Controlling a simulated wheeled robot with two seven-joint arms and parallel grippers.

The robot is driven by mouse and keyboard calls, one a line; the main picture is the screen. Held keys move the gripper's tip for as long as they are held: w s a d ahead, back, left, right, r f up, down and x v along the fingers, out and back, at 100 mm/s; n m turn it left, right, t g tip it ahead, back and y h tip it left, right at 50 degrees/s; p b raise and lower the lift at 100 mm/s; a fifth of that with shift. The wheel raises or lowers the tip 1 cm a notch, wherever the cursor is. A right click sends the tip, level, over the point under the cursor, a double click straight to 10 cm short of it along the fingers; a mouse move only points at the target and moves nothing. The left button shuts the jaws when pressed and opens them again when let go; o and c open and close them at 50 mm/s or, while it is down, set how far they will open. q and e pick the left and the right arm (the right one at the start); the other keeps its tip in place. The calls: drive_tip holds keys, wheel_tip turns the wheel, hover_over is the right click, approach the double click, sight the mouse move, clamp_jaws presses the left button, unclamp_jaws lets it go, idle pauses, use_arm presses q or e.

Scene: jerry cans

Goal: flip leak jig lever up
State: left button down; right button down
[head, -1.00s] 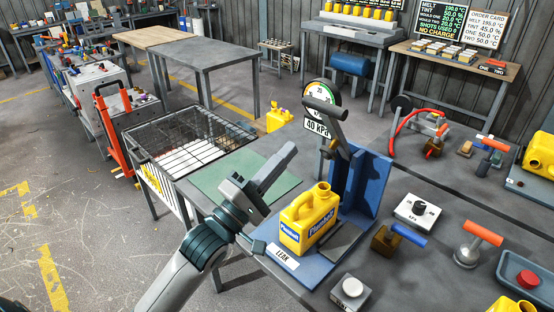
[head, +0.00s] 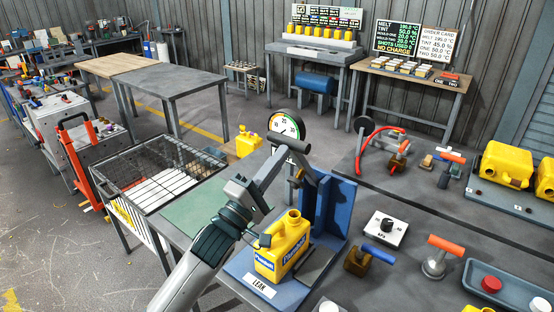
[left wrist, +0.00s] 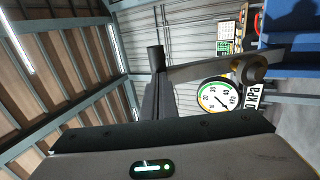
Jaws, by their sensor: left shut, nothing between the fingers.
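The leak jig (head: 265,290) is a blue base with a LEAK label and an upright blue back plate. A yellow jerry can (head: 282,248) stands upright on it. The jig lever (head: 291,145) has a dark crossbar handle and a grey arm, and rises at a slant from its pivot by the plate. My left gripper (head: 279,158) is shut and empty, its tip beside and just below the handle. Contact cannot be told. In the left wrist view the lever arm (left wrist: 205,70) runs from the pivot to the handle, above the fingers (left wrist: 158,100). My right gripper is out of view.
A round gauge (head: 287,126) stands behind the lever. A wire-mesh bin (head: 160,175) and green mat (head: 195,213) lie left of the jig.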

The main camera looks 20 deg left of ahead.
use_arm(q)
drive_tip(key=w+r+p, duration=0.1)
drive_tip(key=w, duration=0.1)
drive_tip(key=w+d+r+p, duration=0.1)
drive_tip(key=w+r, duration=0.1)
drive_tip(key=w+d+r+p, duration=0.1)
drive_tip(key=r, duration=0.1)
drive_tip(key=shift+w+p, duration=0.3)
drive_tip(key=shift+w, duration=0.1)
drive_tip(key=shift+w+r, duration=0.2)
drive_tip(key=shift+w, duration=0.1)
drive_tip(key=shift+s+r, duration=0.15)
drive_tip(key=shift+r, duration=0.15)
drive_tip(key=shift+s, duration=0.1)
